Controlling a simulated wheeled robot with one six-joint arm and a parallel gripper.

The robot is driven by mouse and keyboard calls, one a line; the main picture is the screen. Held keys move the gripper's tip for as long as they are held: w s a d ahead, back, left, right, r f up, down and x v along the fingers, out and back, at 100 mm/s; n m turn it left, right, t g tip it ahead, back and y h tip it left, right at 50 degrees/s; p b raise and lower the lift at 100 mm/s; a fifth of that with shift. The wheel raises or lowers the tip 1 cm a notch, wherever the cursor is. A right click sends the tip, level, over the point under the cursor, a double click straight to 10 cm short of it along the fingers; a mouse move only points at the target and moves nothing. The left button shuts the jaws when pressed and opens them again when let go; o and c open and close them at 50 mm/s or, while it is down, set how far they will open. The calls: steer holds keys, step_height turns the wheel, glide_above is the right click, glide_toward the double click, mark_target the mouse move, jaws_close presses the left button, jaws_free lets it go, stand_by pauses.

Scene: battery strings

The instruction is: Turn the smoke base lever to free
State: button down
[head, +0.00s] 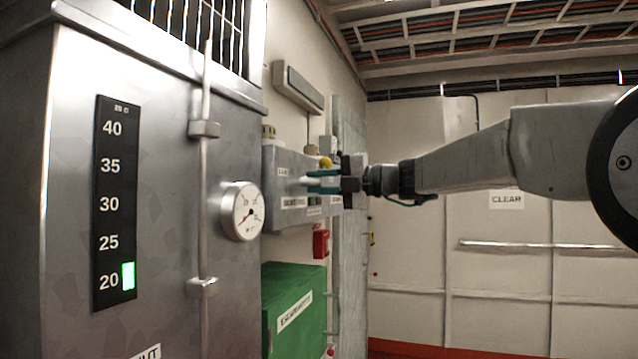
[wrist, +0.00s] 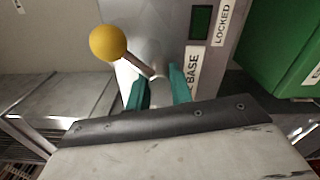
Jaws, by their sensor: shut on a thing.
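The lever is a thin rod with a yellow ball knob (head: 325,162) on the grey wall box (head: 280,163). In the wrist view the knob (wrist: 108,43) is at upper left, and the rod (wrist: 140,66) runs from it down right toward my fingers. My gripper (wrist: 162,88) has teal fingers either side of the rod's lower part, shut on it. In the head view my gripper (head: 324,181) is at the box's front, just below the knob. A label ending in "BASE" (wrist: 192,68) and a "LOCKED" label (wrist: 222,22) beside a dark green window (wrist: 201,22) show on the box.
A green cabinet (head: 293,305) stands below the box. A red wall unit (head: 321,243) is just beneath it. A steel cabinet with a gauge (head: 243,211) and vertical rod fills the left. Open room lies before the back wall with a "CLEAR" sign (head: 507,199).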

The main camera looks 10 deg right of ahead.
steer(key=shift+r, duration=0.15)
stand_by(0.4)
steer(key=c, duration=1.3)
jaws_free()
steer(key=shift+w, duration=0.1)
steer(key=shift+o, duration=0.2)
steer(key=v, duration=0.8)
